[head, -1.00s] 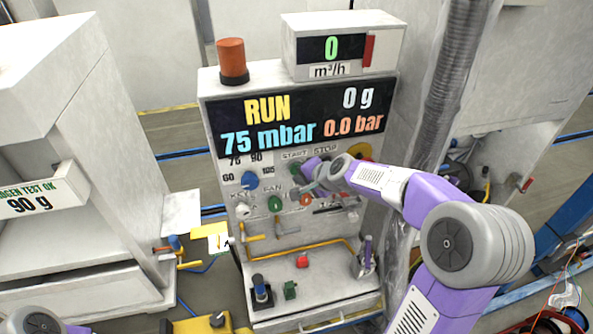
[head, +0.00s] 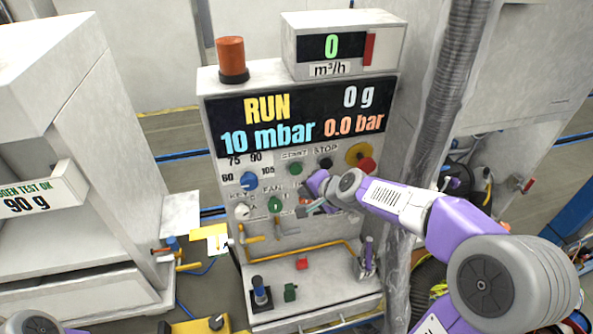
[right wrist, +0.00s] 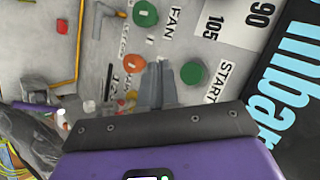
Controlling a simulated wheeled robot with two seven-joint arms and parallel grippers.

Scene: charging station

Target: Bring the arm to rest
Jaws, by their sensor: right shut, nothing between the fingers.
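My right arm (head: 395,197) reaches in from the right to the front of the charging station (head: 225,130). My right gripper (head: 306,210) is in front of the panel, below the START and STOP buttons. In the right wrist view its fingers (right wrist: 157,82) are together with nothing between them. They point at the panel near the FAN and START labels; I cannot tell how close they are. Only a bit of my left arm shows at the bottom left, and its gripper is not visible.
The display (head: 290,122) reads RUN, 10 mbar, 0 g and 0.0 bar. A green button (head: 295,168), a black button (head: 326,164), a red knob on yellow (head: 366,164) and a blue dial (head: 249,181) are on the panel. A wrapped hose (head: 462,70) stands at the right.

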